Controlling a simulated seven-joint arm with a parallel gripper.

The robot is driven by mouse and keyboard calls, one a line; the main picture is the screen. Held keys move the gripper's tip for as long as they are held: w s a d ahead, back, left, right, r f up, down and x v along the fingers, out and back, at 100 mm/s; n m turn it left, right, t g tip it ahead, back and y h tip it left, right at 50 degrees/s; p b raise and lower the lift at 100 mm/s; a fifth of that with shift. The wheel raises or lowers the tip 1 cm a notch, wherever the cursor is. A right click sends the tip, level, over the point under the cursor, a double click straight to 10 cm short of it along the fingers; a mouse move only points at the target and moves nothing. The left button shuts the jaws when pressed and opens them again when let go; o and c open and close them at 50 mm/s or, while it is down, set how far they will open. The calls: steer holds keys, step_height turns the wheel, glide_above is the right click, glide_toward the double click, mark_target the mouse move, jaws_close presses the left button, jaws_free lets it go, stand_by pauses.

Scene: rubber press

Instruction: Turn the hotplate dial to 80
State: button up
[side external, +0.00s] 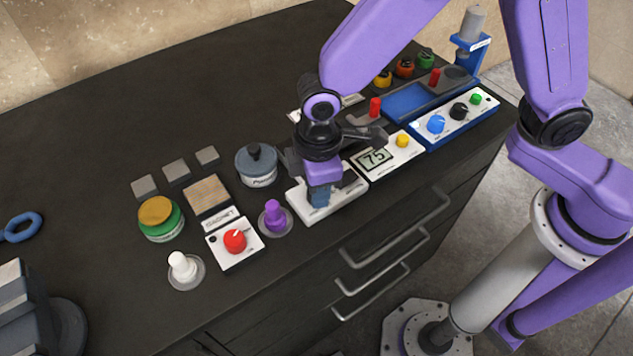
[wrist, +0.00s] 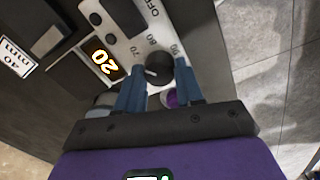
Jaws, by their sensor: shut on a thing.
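The hotplate dial (wrist: 158,70) is a round black knob with a white pointer mark, on a white panel. In the wrist view, marks 70, 80 and 90 and the word OFF show around it. The pointer lies to the left, on the 70 side and away from 80. My gripper (wrist: 161,82) has its two blue fingers on either side of the dial, shut on it. In the side view my gripper (side external: 319,195) is down over the white hotplate unit (side external: 305,211) and hides the dial. An orange display (wrist: 105,62) reads what looks like 20.
To the right stand a white unit (side external: 376,167) showing 75 and a blue-based panel (side external: 444,128) with knobs. A purple knob (side external: 274,216), a magnet box with a red dial (side external: 235,240) and a grey pot (side external: 257,167) lie left. The counter's back is clear.

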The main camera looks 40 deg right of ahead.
steer(key=m, duration=1)
stand_by(0.5)
steer(key=o, duration=1)
steer(key=shift+o, duration=0.2)
step_height(320, 180, up, 17)
steer(key=a, duration=0.1)
steer(key=shift+r, duration=0.2)
steer(key=shift+s, duration=0.1)
